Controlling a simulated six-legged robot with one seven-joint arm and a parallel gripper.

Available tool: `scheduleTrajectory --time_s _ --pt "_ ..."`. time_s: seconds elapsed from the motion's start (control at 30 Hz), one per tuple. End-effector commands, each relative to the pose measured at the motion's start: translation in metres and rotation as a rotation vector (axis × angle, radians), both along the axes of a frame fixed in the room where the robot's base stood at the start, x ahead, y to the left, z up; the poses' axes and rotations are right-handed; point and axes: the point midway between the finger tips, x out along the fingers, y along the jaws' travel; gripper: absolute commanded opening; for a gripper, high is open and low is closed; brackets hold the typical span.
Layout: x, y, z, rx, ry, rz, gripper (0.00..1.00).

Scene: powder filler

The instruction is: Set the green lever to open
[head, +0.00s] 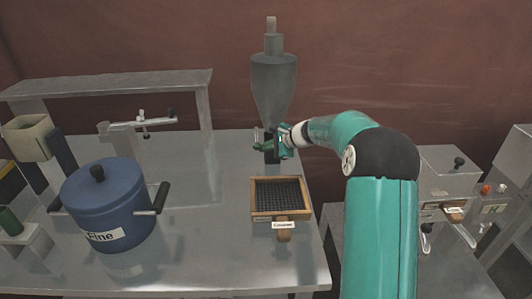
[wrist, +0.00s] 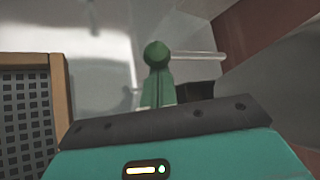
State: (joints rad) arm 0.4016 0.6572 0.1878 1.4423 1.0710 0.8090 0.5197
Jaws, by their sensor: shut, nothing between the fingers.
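In the head view my gripper (head: 281,146) is at the lower end of the grey filler hopper (head: 274,85), close beside the lever. My gripper is shut with nothing in it. The lever's pivot and markings are hidden or too small to read.
A wood-framed sieve (head: 256,212) labelled Coarse lies on the metal table below the hopper. A blue pot (head: 108,205) labelled Fine stands at left, in front of a metal shelf (head: 110,85). A machine with knobs (head: 440,185) stands at right, beyond my arm.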

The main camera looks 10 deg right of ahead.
Motion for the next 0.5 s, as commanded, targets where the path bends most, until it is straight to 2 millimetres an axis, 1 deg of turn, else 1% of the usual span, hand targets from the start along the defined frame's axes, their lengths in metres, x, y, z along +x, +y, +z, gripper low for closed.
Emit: scheduleTrajectory --time_s 0.03,0.2,0.5 --pt "-0.001 0.002 0.007 0.0 -0.003 0.002 0.0" --pt "-0.001 0.002 0.023 0.002 -0.002 0.004 0.0" --pt "0.002 0.002 0.043 0.001 -0.002 0.004 0.0"
